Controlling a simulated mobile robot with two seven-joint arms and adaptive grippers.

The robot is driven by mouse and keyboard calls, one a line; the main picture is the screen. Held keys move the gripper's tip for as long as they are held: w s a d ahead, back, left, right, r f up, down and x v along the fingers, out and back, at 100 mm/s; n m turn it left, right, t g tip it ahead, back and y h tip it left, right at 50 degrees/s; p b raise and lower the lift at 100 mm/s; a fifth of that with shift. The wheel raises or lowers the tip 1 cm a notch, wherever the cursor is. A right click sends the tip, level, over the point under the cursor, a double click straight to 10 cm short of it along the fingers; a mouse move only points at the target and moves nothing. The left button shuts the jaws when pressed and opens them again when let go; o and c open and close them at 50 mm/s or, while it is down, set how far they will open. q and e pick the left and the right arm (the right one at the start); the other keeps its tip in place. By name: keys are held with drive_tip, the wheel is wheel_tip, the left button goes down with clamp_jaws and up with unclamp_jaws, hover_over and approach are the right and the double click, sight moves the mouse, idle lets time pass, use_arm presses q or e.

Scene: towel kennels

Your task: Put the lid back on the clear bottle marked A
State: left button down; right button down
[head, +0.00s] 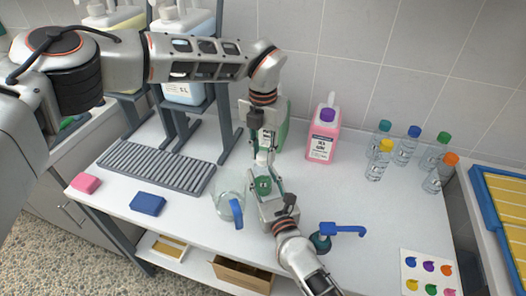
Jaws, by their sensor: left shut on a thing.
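My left gripper (263,145) points down at the middle of the table and is shut on a small whitish thing (262,159), mostly hidden by the fingers. My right gripper (265,188) reaches in from the front, just below the left one. Its fingers lie around a round green-and-white thing (262,185); whether they grip it I cannot tell. Clear bottles stand at the right with a teal cap (384,127), a blue cap (414,131), a green cap (444,137), a yellow cap (386,146) and an orange cap (451,158). No mark A is readable.
A pink jug (323,140) and a green jug (281,125) stand behind the grippers. A clear pitcher (226,204) is close on the left, a blue-handled dark item (321,242) on the right. A grey rack (165,165), blue sponge (148,203) and pink sponge (86,183) lie left.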

use_arm(q)
drive_tip(key=m, duration=0.7)
drive_tip(key=c, duration=1.6)
unclamp_jaws()
wheel_tip(320, 180, up, 12)
use_arm(e)
drive_tip(key=c, duration=1.3)
unclamp_jaws()
drive_tip(key=shift+o, duration=0.2)
